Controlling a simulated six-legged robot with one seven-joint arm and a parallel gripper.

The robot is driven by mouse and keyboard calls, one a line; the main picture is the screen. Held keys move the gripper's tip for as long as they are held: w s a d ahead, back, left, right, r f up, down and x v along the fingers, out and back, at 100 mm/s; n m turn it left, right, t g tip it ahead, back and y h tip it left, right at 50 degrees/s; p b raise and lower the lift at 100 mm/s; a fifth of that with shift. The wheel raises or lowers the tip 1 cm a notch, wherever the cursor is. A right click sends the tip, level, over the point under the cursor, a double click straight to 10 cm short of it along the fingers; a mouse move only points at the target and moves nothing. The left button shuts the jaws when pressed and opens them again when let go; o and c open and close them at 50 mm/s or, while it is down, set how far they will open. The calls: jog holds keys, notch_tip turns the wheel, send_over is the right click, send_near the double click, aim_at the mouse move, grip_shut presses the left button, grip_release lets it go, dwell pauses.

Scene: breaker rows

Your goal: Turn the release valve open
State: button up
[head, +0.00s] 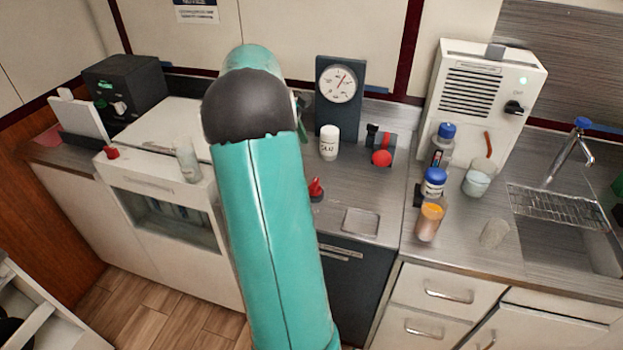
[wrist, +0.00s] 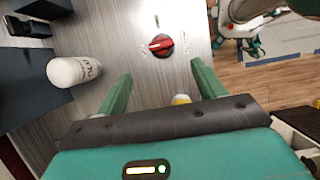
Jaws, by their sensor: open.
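The release valve appears to be the red knob (head: 316,188) with a black base on the steel counter, just right of my arm. In the wrist view, the red and black knob (wrist: 160,45) lies beyond my fingertips, roughly centred between them, with small markings on either side. My gripper (wrist: 161,72) is open, its two green fingers spread and apart from the knob. Nothing is clearly held; a small yellow spot shows near the gripper's base. In the head view my arm hides most of the gripper.
A white labelled bottle (head: 329,142) stands behind the knob, also left in the wrist view (wrist: 75,71). Behind it is a dark panel with a dial gauge (head: 339,83). A red-ended device (head: 381,158) sits to the right. Several bottles stand before a white unit (head: 478,90).

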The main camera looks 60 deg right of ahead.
aim_at(314, 182)
jog(key=x, duration=1.2)
jog(key=shift+w+a+f, duration=0.1)
jog(key=shift+f, duration=0.1)
jog(key=c, duration=1)
